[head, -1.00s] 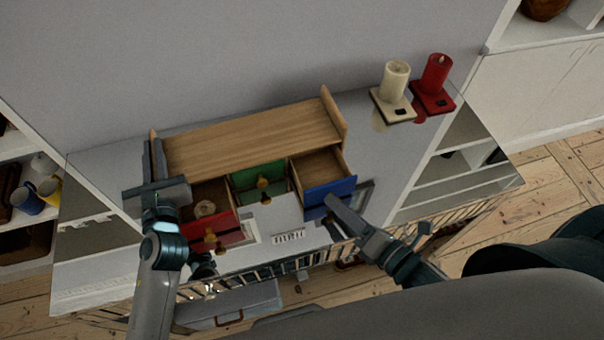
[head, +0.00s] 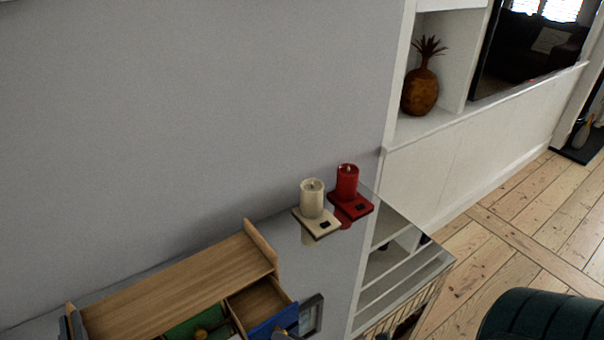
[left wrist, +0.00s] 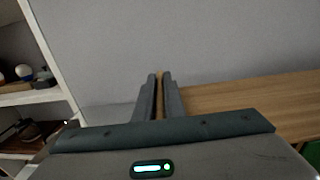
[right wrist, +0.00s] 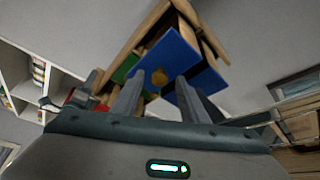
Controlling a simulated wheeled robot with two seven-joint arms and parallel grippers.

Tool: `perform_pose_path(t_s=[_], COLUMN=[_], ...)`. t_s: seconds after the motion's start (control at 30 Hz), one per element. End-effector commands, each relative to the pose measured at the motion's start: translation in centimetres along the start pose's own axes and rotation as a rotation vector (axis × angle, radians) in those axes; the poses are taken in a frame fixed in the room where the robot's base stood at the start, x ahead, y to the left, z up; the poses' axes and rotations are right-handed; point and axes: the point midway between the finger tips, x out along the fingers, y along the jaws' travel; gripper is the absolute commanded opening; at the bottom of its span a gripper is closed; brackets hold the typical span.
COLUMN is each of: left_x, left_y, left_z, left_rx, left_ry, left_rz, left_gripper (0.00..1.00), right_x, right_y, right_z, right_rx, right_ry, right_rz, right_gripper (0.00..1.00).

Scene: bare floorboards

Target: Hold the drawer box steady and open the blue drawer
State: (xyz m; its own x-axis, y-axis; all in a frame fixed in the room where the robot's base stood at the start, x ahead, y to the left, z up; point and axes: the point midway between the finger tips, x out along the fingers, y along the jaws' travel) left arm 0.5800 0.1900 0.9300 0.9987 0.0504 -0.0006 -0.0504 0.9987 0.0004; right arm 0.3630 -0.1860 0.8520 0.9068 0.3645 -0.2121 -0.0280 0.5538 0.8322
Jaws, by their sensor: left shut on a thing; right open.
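The wooden drawer box (head: 180,285) stands against the grey wall, at the lower left of the head view. Its blue drawer (head: 272,320) is pulled out, with its wooden inside visible. The right wrist view shows the blue front (right wrist: 172,58) and its yellowish knob (right wrist: 160,77). My left gripper (left wrist: 160,80) is shut on the box's left end panel; its fingers show at the head view's lower left edge. My right gripper (right wrist: 158,95) is open, its fingers spread below the knob in its wrist view; I cannot tell if they touch the front. The green drawer (head: 195,325) is partly visible.
A cream candle (head: 312,198) and a red candle (head: 347,182) stand on small bases right of the box. White shelving (head: 480,155) and open floor (head: 540,225) are at the right.

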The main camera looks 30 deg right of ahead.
Motion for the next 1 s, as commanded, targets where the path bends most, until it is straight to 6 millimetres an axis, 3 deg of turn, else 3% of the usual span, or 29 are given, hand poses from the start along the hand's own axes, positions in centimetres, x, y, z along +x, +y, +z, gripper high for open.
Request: perform_pose_path(t_s=[0.7,1.0], left_x=[0.0,0.0], left_y=[0.1,0.1], left_z=[0.1,0.1], left_rx=[0.0,0.0], left_ry=[-0.001,-0.001], left_rz=[0.002,0.002], left_gripper=[0.0,0.0], right_x=[-9.2,-10.9], right_y=[-0.1,0.0], right_z=[0.0,0.0], right_rx=[0.001,-0.001], right_ry=[0.0,0.0], right_rz=[-0.004,-0.001], right_gripper=[0.4,0.4])
